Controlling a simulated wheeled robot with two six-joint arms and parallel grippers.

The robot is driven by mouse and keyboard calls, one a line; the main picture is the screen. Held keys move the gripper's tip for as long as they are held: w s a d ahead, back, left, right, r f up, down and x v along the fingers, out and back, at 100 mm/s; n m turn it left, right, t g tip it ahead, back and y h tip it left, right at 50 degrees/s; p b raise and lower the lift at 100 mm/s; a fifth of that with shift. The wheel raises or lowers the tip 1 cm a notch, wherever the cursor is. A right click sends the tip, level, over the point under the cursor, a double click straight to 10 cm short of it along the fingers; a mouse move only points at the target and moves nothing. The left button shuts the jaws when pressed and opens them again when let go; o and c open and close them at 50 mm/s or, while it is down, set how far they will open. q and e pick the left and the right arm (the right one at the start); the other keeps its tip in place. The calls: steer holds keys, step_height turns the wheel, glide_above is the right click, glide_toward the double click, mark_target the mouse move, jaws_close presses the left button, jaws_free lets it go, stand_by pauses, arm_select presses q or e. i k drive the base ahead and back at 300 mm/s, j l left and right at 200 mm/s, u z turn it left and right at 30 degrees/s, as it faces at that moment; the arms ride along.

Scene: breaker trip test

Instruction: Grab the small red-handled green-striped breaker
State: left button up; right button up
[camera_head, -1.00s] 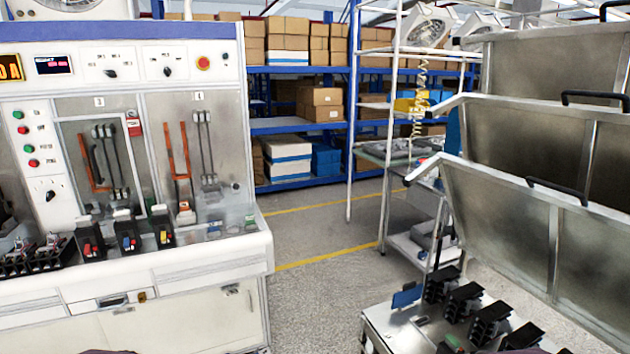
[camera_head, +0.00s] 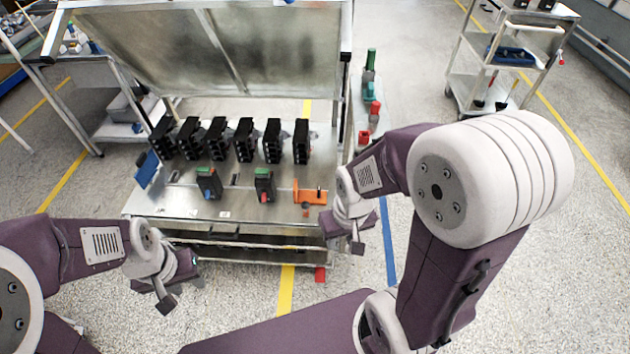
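Two small dark breakers with green stripes on top stand on the metal cart table (camera_head: 236,207). The left one (camera_head: 208,184) seems to have a blue handle. The right one (camera_head: 264,186) has a small reddish spot low on its front; it is too small to be sure this is the handle. My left gripper (camera_head: 178,294) is open and empty, in front of the table's front edge at the left. My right gripper (camera_head: 344,237) is open and empty, by the table's front right corner, right of both breakers.
Several larger black breakers (camera_head: 217,138) stand in a row behind. An orange fixture (camera_head: 310,196) lies at the table's right, close to my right gripper. A raised metal lid (camera_head: 265,55) rises at the back. A grey trolley (camera_head: 510,55) stands back right.

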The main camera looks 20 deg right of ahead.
mark_target(264, 182)
steer(key=z, duration=0.15)
steer(key=i+j, duration=0.1)
steer(key=j, duration=0.4)
steer(key=i+j, duration=0.15)
steer(key=j, duration=0.4)
steer(key=i+j+z, duration=0.1)
steer(key=j, duration=0.4)
steer(key=i+j, duration=0.1)
steer(key=j, duration=0.4)
